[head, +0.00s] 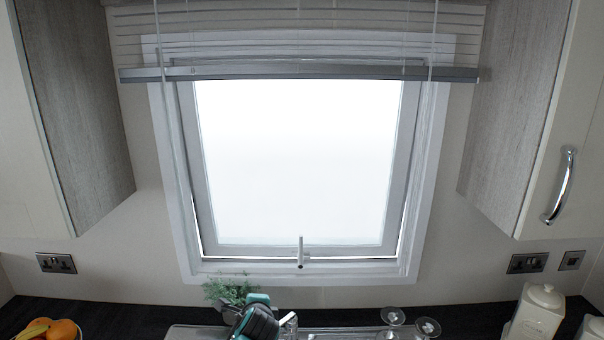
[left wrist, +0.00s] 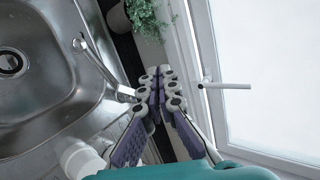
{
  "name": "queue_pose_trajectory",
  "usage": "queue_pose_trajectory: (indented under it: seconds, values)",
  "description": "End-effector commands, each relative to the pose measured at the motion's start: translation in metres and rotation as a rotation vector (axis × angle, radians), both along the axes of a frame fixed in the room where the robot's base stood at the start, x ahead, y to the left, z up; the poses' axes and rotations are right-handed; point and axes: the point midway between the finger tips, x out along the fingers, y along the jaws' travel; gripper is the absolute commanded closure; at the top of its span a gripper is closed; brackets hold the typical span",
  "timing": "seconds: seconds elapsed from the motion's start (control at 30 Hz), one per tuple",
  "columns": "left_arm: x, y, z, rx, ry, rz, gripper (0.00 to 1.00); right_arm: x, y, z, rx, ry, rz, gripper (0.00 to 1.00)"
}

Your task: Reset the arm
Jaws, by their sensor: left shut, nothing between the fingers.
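My left gripper (left wrist: 160,82) is in the left wrist view, with its two purple-padded fingers together and nothing between them. It is beside the window's lower frame, between the sink and the window. A teal and dark part of my left arm (head: 256,318) shows at the bottom of the head view. The pale window handle (left wrist: 226,86) is to the right of the fingertips in the wrist view and apart from them. The handle also stands upright at the window's bottom edge in the head view (head: 300,252). My right gripper is in neither view.
The window (head: 300,160) is in the centre, with a raised blind (head: 300,72) above. A potted plant (left wrist: 146,18) stands near the sill. The steel sink (left wrist: 40,50) and tap (left wrist: 100,68) are left of my gripper. Fruit (head: 48,329), glasses (head: 427,327) and a canister (head: 538,312) line the counter.

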Motion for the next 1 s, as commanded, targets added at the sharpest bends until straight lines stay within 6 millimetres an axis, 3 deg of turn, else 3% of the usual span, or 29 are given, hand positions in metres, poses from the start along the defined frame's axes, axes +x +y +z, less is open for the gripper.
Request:
queue_pose_trajectory:
  seconds: [0.03, 0.2, 0.5, 0.7, 1.0]
  values:
    - [-0.023, 0.014, -0.011, -0.097, 0.011, 0.071, 1.00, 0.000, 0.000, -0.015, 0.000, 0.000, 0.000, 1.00]
    - [-0.100, 0.045, -0.038, -0.458, 0.048, 0.343, 1.00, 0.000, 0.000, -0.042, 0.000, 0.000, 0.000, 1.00]
    - [-0.228, 0.063, -0.110, -1.027, 0.106, 0.830, 1.00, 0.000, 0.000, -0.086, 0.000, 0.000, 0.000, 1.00]
    - [-0.270, 0.059, -0.141, -1.231, 0.127, 1.023, 1.00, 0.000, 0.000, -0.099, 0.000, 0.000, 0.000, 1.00]
    - [-0.278, 0.057, -0.145, -1.275, 0.133, 1.067, 1.00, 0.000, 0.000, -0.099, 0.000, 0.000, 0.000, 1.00]
